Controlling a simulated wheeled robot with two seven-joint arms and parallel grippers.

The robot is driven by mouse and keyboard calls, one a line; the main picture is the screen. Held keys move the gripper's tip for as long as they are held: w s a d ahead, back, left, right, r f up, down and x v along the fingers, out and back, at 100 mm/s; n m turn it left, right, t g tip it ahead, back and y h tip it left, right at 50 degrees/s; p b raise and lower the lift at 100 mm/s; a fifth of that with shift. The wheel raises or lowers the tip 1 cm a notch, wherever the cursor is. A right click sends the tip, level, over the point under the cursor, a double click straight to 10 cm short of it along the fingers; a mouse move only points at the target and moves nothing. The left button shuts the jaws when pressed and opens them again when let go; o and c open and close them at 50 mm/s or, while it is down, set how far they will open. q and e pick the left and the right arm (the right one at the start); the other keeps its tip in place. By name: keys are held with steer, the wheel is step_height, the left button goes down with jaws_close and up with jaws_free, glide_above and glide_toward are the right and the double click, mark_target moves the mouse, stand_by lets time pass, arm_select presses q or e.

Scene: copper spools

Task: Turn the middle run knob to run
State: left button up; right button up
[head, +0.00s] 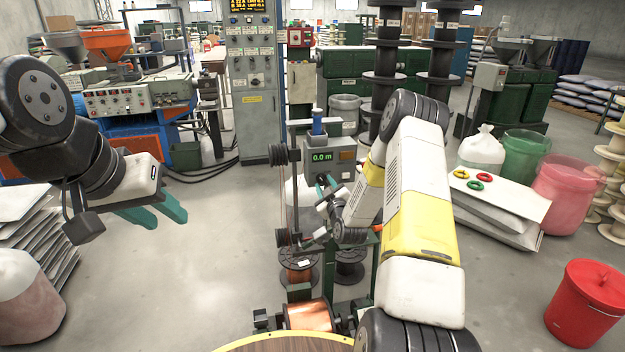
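The grey control box (341,170) with a green display reading "0.0 m" stands in the middle of the head view, above a copper spool stand. My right gripper (322,182) has its teal fingers at the lower left of the box's front, just below the display. I cannot tell whether they touch it or how far apart they are. The run knob cannot be made out; my gripper and arm cover much of the box's lower front. My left gripper (170,221) hangs open and empty over the floor at the left.
A copper spool (309,316) sits low in front of the box, behind a round wooden top (285,344). A grey cabinet (254,90) stands behind. A red bucket (585,303) and white sacks (500,200) are at the right.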

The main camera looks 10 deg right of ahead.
steer(key=shift+w, duration=0.9)
jaws_close()
